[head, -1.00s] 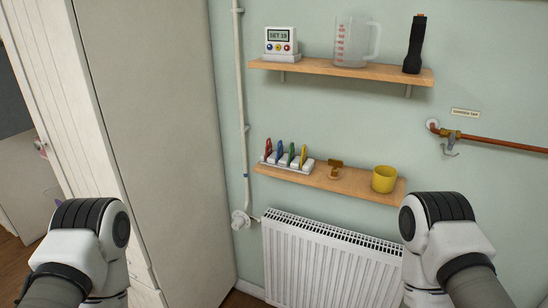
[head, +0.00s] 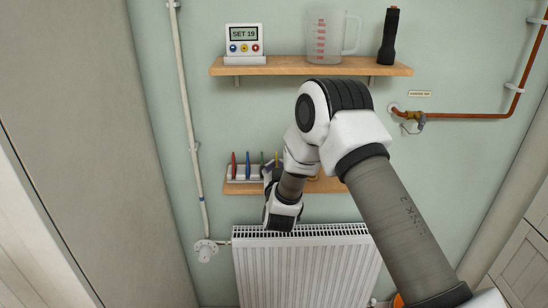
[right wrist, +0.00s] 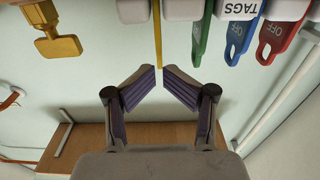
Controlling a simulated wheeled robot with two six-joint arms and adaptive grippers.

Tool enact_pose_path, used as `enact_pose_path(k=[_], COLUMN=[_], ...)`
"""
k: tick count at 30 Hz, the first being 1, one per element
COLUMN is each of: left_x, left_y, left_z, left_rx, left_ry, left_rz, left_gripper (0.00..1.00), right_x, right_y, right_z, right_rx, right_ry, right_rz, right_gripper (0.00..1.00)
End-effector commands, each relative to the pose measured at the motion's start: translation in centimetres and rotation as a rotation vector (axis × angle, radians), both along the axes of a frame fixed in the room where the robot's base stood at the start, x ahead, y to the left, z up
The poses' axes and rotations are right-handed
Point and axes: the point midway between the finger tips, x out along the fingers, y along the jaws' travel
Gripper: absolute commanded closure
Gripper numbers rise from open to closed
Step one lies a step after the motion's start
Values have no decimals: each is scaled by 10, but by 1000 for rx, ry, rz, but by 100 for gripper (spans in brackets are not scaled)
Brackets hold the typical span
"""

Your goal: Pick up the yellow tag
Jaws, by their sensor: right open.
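The yellow tag (head: 277,157) stands at the right end of a row of tags in a white rack (head: 238,181) on the lower shelf. In the right wrist view the yellow tag (right wrist: 158,35) shows edge-on as a thin strip. Its end points at the gap between the fingertips of my right gripper (right wrist: 160,75). That gripper is open and empty. In the head view my right gripper (head: 270,172) is at the rack's right end, partly hidden by my own arm. My left gripper is not in view.
Green (right wrist: 202,35), blue (right wrist: 238,38) and red (right wrist: 278,40) tags stand beside the yellow one. A brass fitting (right wrist: 52,38) lies to the other side. The upper shelf (head: 290,68) is above, and a radiator (head: 300,268) is below.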

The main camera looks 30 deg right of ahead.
Motion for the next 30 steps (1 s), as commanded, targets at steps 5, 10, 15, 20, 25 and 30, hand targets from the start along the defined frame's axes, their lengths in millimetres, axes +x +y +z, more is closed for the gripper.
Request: enact_pose_path(k=[5, 10, 15, 20, 25, 30], left_x=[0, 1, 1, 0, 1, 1], left_y=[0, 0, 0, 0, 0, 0], left_z=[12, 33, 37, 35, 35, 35], left_rx=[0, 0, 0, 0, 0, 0], left_ry=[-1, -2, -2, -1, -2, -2], left_rz=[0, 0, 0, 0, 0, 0], left_gripper=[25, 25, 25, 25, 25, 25], right_x=[18, 42, 61, 61, 61, 61], right_y=[-13, -24, -36, -36, -36, -35], right_z=[-1, -3, -8, -10, -11, -11], right_rx=[-1, -1, 0, 0, 0, 0], right_ry=[6, 10, 12, 13, 14, 14], right_rz=[-4, -1, 0, 1, 1, 1], right_gripper=[65, 65, 65, 65, 100, 100])
